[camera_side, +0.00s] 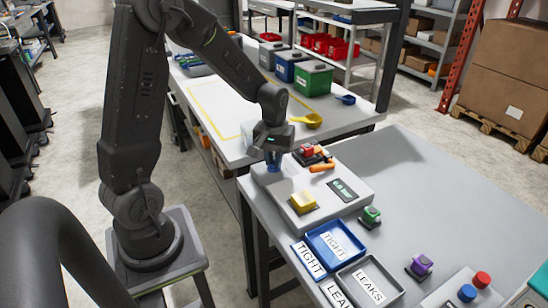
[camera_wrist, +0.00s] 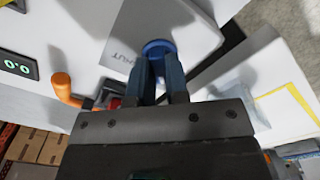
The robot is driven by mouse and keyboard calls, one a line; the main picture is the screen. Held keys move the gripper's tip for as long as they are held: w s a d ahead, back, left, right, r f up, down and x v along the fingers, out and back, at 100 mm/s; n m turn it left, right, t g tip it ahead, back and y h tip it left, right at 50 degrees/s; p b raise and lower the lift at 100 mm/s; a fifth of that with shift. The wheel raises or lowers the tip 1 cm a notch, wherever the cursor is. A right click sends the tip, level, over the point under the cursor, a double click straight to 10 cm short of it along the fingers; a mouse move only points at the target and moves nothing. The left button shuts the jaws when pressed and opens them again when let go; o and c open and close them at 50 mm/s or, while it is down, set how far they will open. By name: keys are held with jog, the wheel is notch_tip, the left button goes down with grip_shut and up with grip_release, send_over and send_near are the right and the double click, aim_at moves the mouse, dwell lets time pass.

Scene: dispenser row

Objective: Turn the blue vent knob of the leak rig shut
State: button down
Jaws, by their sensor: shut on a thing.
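The leak rig (camera_side: 285,197) is a pale grey box on the near table. Its blue vent knob (camera_side: 273,168) sits at the rig's far left corner, partly hidden under my gripper (camera_side: 273,156). In the wrist view the round top of the knob (camera_wrist: 158,45) shows at the tips of my gripper (camera_wrist: 160,75). The two fingers point down and are shut on the knob. Lettering that seems to read SHUT (camera_wrist: 119,57) is beside it. The knob's exact turn cannot be told.
A blue TIGHT tray (camera_side: 361,252) and grey LEAKS tray (camera_side: 397,284) lie in front. Green (camera_side: 371,214) and purple (camera_side: 421,263) parts stand to the right.

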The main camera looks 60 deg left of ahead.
jog(key=shift+m, duration=0.3)
jog(key=m, duration=1.3)
jog(key=shift+m, duration=2.1)
jog(key=c, duration=1.1)
grip_release()
notch_tip(320, 180, up, 14)
jog(key=shift+f, duration=0.1)
